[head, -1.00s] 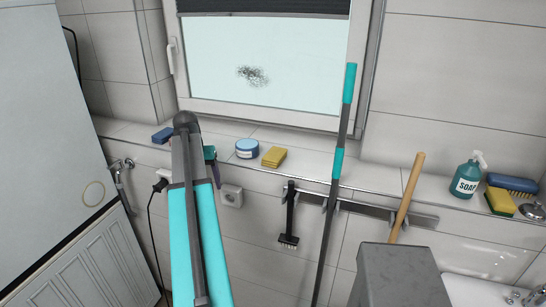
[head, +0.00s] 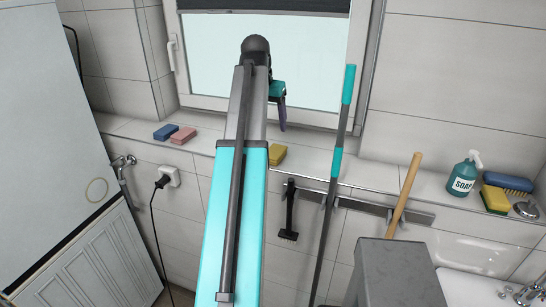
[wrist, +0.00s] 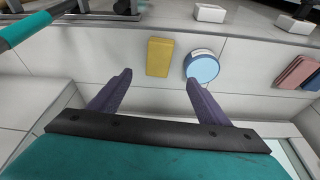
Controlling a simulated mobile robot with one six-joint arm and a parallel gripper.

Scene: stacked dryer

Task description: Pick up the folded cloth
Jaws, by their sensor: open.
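The folded cloth (head: 277,154) is yellow and lies on the tiled window sill, its left part hidden behind my arm in the head view. In the wrist view the cloth (wrist: 159,57) shows whole, beyond the fingertips and between their directions. My gripper (wrist: 158,78) is open, with two purple fingers apart and nothing between them. In the head view the gripper (head: 282,122) hangs above the sill in front of the window, above the cloth and apart from it.
A round blue-lidded tin (wrist: 203,67) sits close beside the cloth. A blue sponge (head: 166,132) and a pink one (head: 184,135) lie further left. A teal-and-grey pole (head: 338,165) stands right of the cloth. A soap bottle (head: 462,178) stands far right.

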